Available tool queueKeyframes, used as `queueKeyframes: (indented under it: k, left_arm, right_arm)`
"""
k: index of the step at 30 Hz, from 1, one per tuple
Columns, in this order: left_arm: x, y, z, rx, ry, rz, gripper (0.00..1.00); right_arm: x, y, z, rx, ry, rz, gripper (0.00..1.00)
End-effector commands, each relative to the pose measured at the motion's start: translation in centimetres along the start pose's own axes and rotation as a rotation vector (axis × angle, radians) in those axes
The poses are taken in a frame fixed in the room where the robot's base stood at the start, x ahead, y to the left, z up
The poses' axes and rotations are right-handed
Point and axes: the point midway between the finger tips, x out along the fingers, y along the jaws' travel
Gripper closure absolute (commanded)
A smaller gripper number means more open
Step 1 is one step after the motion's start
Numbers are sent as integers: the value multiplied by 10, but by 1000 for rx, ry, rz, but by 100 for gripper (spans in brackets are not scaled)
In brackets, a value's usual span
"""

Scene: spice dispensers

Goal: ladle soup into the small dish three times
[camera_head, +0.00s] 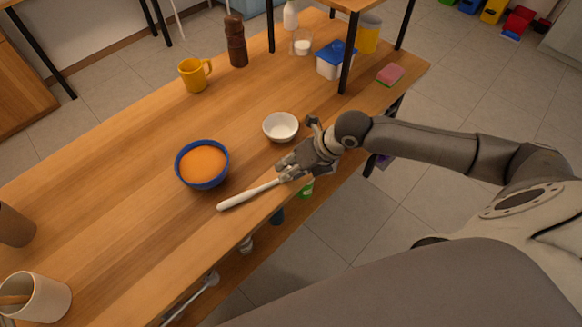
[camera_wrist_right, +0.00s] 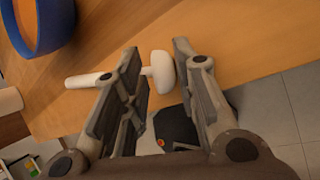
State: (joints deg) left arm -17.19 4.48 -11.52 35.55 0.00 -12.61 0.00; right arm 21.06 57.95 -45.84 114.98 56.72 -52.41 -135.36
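A blue bowl (camera_head: 203,163) of orange soup stands on the wooden table; its blue rim (camera_wrist_right: 42,28) also shows at the upper left of the wrist view. A small white dish (camera_head: 281,127) stands to its upper right and looks empty. A white ladle (camera_head: 247,196) lies near the table's front edge, its handle pointing left. In the wrist view the ladle's rounded end (camera_wrist_right: 162,73) shows between the fingers. My right gripper (camera_head: 286,171) is low over the ladle with its fingers (camera_wrist_right: 158,46) apart, not closed on it. My left gripper is not in view.
A yellow mug (camera_head: 194,75), a brown pepper mill (camera_head: 237,42) and a glass jar (camera_head: 301,43) stand at the back. A blue-lidded container (camera_head: 335,61) and a pink sponge (camera_head: 390,74) are at the right. A cream cup (camera_head: 35,298) stands at the lower left.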

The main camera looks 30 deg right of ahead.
Motion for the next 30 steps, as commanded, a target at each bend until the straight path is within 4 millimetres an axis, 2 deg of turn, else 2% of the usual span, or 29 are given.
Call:
queueKeyframes:
  k: [14,20,30]
  left_arm:
    - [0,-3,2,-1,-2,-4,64]
    - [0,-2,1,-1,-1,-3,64]
    - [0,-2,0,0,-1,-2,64]
  right_arm:
    - [-4,-1,0,0,1,-2,60]
    - [-30,-1,1,-3,-2,-4,60]
    - [-91,-1,1,-2,-2,-4,60]
